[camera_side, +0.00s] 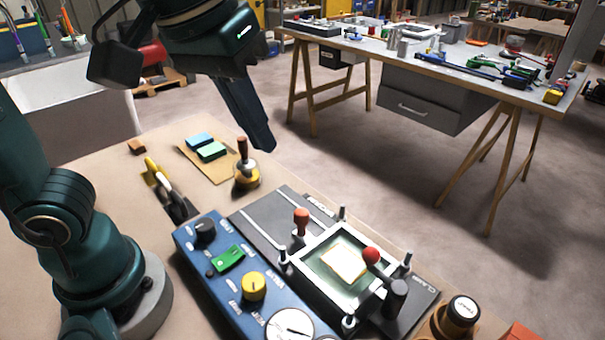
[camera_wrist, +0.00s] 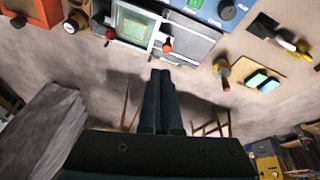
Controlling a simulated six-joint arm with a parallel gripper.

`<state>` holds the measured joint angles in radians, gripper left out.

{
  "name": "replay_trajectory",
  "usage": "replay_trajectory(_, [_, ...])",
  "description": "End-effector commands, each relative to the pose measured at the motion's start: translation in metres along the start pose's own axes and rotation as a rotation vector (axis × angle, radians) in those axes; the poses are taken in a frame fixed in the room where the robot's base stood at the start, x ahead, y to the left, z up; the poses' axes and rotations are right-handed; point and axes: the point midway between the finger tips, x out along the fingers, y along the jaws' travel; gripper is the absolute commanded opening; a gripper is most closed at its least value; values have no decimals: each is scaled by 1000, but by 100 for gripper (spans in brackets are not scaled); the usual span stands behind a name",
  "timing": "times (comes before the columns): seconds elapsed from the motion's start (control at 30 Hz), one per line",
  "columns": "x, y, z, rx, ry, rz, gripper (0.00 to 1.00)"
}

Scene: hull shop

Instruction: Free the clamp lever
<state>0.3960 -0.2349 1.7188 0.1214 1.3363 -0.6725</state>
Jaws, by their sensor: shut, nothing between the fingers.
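The fixture is a dark plate (camera_side: 272,205) with a silver frame (camera_side: 322,296) around a pale sheet (camera_side: 343,262). A lever with a red ball (camera_side: 371,256) and a black post (camera_side: 396,294) stands at the frame's right side, near a label that seems to read "CLAMP". The red ball also shows in the wrist view (camera_wrist: 110,35). An orange-red knob (camera_side: 302,218) stands at the frame's far left corner. My gripper (camera_side: 262,145) is shut and empty, raised above the table's far edge, apart from the fixture. Its fingers (camera_wrist: 160,74) point towards the fixture side.
A blue control box (camera_side: 212,262) with knobs sits left of the fixture. A wooden-sided jar (camera_side: 455,318) stands at the right. Open floor lies beyond the table.

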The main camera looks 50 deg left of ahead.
Motion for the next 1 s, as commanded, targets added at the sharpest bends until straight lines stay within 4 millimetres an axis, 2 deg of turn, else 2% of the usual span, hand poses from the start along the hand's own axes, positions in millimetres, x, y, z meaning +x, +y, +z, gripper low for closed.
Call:
replay_trajectory(0.03, [0,15,0,22,-16,-1,0])
replay_trajectory(0.2, [4,59,8,91,-55,-12,0])
replay_trajectory(0.43, [17,101,33,235,-91,-16,0])
replay_trajectory(0.6, [22,108,46,285,-111,-25,0])
replay_trajectory(1.0, [23,107,47,286,-111,-24,0])
